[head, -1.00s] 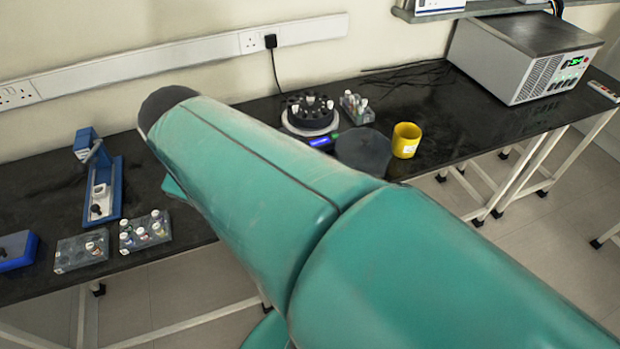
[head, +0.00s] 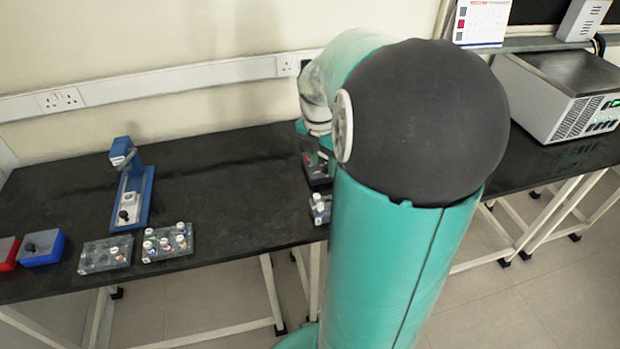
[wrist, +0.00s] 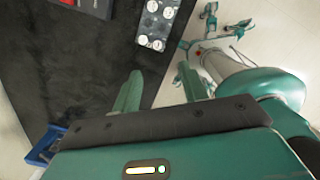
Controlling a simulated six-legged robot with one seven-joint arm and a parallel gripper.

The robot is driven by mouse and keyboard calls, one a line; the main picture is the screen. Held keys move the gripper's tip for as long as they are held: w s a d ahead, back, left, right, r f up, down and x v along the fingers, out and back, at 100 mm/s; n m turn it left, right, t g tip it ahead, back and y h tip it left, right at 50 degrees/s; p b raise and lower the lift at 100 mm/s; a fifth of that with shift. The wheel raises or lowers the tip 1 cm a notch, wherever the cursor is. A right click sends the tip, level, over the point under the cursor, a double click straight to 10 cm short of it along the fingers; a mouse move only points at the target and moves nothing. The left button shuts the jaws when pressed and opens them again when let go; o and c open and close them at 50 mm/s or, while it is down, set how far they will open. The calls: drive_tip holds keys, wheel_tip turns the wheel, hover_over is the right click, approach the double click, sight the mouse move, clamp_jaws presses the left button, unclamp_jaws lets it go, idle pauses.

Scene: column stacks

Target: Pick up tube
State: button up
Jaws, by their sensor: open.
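In the wrist view my gripper (wrist: 160,72) is open, with nothing between its two teal fingers. A clear rack (wrist: 143,30) holding several white-capped tubes (wrist: 153,38) lies ahead of the fingertips, apart from them. In the head view a small rack of tubes (head: 320,208) shows at the bench's front edge, partly hidden by my arm. Another rack (head: 167,243) with several capped tubes stands on the bench to the left. Beside it is a rack (head: 105,255) with few tubes. My gripper is mostly hidden behind my arm in the head view.
The black bench (head: 220,190) is clear between the racks and my arm. A blue and white device (head: 131,190), a blue box (head: 42,247) and a red box (head: 8,253) stand at left. A grey instrument (head: 565,95) is at far right.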

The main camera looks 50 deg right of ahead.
drive_tip(key=s+d+f+n+y, duration=0.1)
drive_tip(key=s+d+f+n, duration=0.15)
drive_tip(key=d, duration=0.35)
drive_tip(key=shift+n, duration=0.35)
drive_tip(key=f, duration=1.2)
drive_tip(key=shift+s+f, duration=0.2)
drive_tip(key=shift+f, duration=0.15)
drive_tip(key=shift+d, duration=0.1)
clamp_jaws()
